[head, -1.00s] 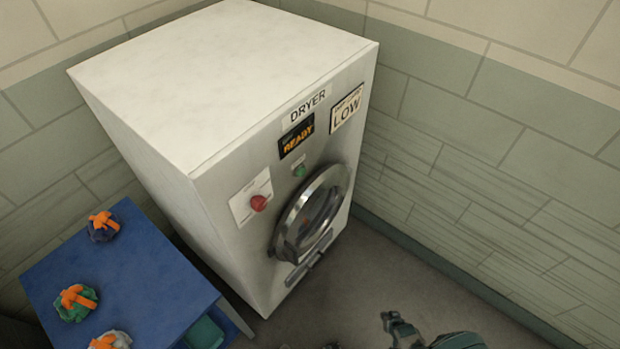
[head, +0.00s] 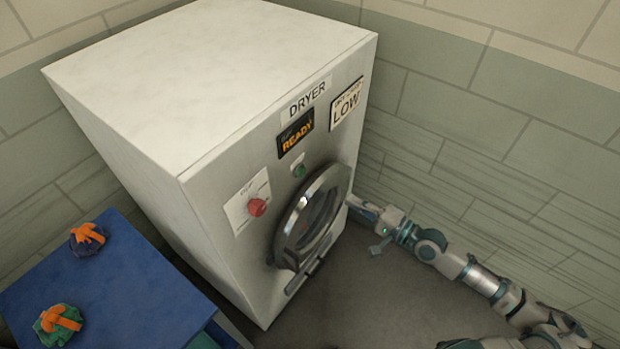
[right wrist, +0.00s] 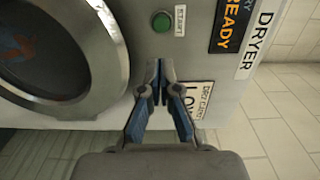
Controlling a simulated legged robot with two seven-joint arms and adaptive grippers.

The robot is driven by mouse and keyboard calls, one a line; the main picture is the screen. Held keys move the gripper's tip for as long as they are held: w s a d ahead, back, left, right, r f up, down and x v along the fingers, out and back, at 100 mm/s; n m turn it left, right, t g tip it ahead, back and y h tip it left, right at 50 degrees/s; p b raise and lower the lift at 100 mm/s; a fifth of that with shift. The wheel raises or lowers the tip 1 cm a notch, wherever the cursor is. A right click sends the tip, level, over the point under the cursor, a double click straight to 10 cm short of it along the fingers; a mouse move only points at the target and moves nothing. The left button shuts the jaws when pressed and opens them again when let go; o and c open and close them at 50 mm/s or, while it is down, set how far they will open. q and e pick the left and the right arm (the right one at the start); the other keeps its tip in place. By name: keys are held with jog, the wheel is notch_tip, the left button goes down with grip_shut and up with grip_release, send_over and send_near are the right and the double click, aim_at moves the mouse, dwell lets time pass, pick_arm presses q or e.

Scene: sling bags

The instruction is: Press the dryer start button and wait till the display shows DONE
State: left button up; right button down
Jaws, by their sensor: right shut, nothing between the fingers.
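The white dryer (head: 215,90) stands in the corner with its round door (head: 312,215) closed. Its display (head: 296,135) reads READY in orange. The green start button (head: 299,171) sits below the display, above the door; it also shows in the right wrist view (right wrist: 162,22), beside the door rim. My right gripper (head: 353,203) is at the right side of the door in the head view. In the right wrist view its fingers (right wrist: 160,66) are shut and empty, pointing toward the dryer front, a short way from the green button. My left gripper is not in view.
A red knob (head: 257,207) is on a white panel left of the button. A sign (head: 347,103) reading LOW is at the upper right. Floor in front of the dryer is clear.

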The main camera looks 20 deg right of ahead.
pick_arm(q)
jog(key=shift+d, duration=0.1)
pick_arm(e)
jog(key=shift+d, duration=0.15)
jog(key=p, duration=0.5)
send_near(303, 173)
jog(key=x, duration=0.6)
jog(key=shift+w+d+f, duration=0.1)
jog(key=shift+w+d, duration=0.05)
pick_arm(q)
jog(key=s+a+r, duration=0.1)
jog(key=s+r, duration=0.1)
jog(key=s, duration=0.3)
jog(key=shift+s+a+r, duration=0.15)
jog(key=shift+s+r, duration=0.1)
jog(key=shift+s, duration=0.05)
pick_arm(e)
jog(key=shift+w+a+f, duration=0.1)
jog(key=shift+w+a, duration=0.3)
jog(key=shift+w, duration=0.1)
